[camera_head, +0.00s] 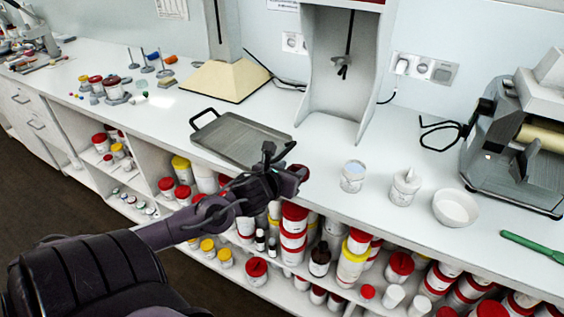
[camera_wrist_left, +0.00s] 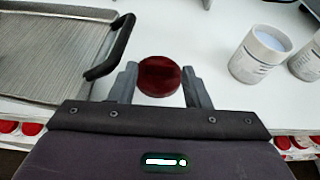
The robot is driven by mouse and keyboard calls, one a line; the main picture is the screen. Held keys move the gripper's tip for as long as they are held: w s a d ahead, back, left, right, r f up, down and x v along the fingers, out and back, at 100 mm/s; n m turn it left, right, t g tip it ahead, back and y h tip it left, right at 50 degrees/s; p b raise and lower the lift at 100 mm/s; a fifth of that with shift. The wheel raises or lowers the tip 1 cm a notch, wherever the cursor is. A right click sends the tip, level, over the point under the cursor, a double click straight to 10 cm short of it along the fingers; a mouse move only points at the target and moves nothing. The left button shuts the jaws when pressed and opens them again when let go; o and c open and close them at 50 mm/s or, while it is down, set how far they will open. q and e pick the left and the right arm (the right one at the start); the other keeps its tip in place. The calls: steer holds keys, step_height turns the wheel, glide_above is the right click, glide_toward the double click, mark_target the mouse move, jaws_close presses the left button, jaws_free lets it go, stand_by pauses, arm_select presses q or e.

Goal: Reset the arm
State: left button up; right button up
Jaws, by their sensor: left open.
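My left gripper (camera_head: 284,168) reaches in over the front edge of the white bench, close to the right end of the grey tray (camera_head: 238,137). It is open. In the left wrist view, the fingers of my left gripper (camera_wrist_left: 158,88) stand apart, with a dark red round lid (camera_wrist_left: 158,75) showing between them. I cannot tell whether the fingers touch the lid. My right gripper is not in view.
A white tub with pale blue contents (camera_head: 352,177), another white container (camera_head: 404,188) and a white bowl (camera_head: 455,209) stand right of my gripper. The tray's black handle (camera_wrist_left: 112,50) is close to the left finger. Shelves below hold several jars.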

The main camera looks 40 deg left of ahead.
arm_select(q)
steer(key=v, duration=0.5)
